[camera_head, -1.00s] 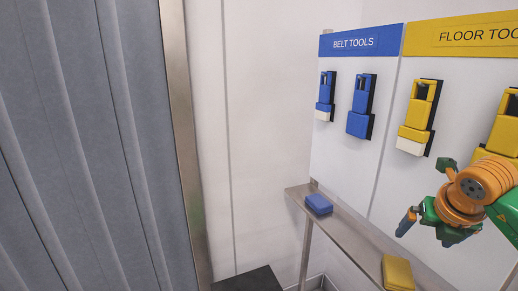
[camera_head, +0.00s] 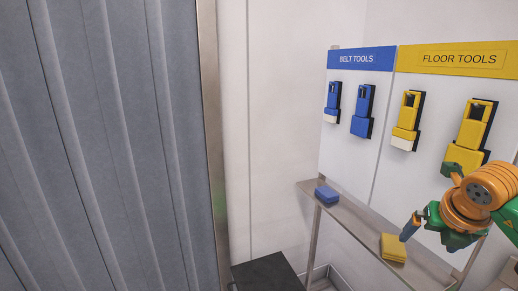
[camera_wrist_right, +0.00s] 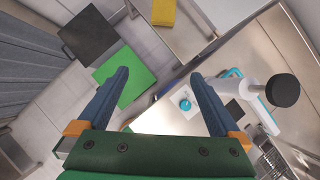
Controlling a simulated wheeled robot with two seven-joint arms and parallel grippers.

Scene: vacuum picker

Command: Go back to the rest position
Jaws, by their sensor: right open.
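My right gripper (camera_head: 428,200) is at the right of the head view, in front of the shelf and tool panel. In the right wrist view my right gripper (camera_wrist_right: 160,75) has its two blue fingers wide apart with nothing between them. My left gripper is not in view in either picture.
A steel shelf (camera_head: 355,222) carries a blue block (camera_head: 326,194) and a yellow block (camera_head: 394,247). Blue belt tools (camera_head: 361,110) and yellow floor tools (camera_head: 407,120) hang above. A grey curtain (camera_head: 110,140) fills the left. A white item with a black knob (camera_wrist_right: 282,90) shows in the wrist view.

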